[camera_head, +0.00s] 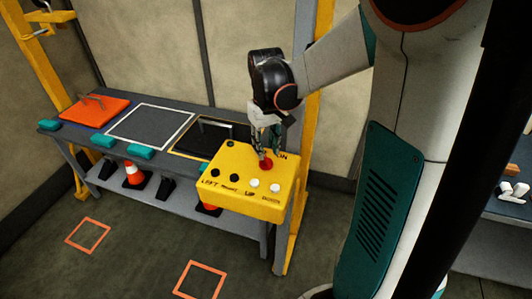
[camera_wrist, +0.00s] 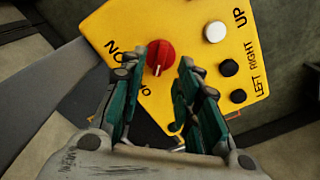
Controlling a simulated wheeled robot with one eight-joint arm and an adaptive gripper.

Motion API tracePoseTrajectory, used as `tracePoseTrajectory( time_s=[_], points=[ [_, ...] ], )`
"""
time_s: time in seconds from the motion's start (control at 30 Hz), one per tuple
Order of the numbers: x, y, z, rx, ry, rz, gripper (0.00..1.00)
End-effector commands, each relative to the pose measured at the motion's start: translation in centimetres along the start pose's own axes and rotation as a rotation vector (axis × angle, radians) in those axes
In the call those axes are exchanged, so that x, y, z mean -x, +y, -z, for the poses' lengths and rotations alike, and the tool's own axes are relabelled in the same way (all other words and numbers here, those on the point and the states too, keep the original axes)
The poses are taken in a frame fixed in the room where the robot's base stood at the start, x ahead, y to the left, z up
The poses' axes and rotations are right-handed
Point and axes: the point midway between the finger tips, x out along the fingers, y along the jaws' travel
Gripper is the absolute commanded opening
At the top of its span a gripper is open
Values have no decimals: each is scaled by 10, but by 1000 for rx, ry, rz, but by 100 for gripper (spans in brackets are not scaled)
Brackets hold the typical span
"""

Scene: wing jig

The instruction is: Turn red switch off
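The red switch (camera_head: 265,163) is a round knob on top of a yellow control box (camera_head: 245,194). In the wrist view the red switch (camera_wrist: 160,54) has a pale pointer line, with "ON" lettering to its left and partly hidden lettering below it. My gripper (camera_head: 266,150) is over the box, pointing down at the switch. In the wrist view my gripper (camera_wrist: 158,68) has its two teal fingers apart, one on each side of the knob in the picture. Nothing is held between them. I cannot tell whether the fingers touch the knob.
The box also carries black buttons (camera_head: 234,177) and white buttons (camera_head: 275,188). Behind it stands a grey table (camera_head: 70,124) with an orange plate (camera_head: 95,111) and teal blocks (camera_head: 141,152). Traffic cones (camera_head: 134,173) stand on its lower shelf. A yellow post (camera_head: 308,130) rises beside the box.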

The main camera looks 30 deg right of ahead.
Motion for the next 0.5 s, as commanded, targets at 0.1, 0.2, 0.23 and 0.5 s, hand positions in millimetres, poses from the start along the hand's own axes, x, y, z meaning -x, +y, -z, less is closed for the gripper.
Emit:
tracePoseTrajectory(
  time_s=[0.1,0.2,0.23,0.5],
  points=[
    [25,0,0,0,0,0,30],
    [44,0,0,0,0,0,30],
    [49,0,0,0,0,0,30],
    [79,0,0,0,0,0,30]
  ],
)
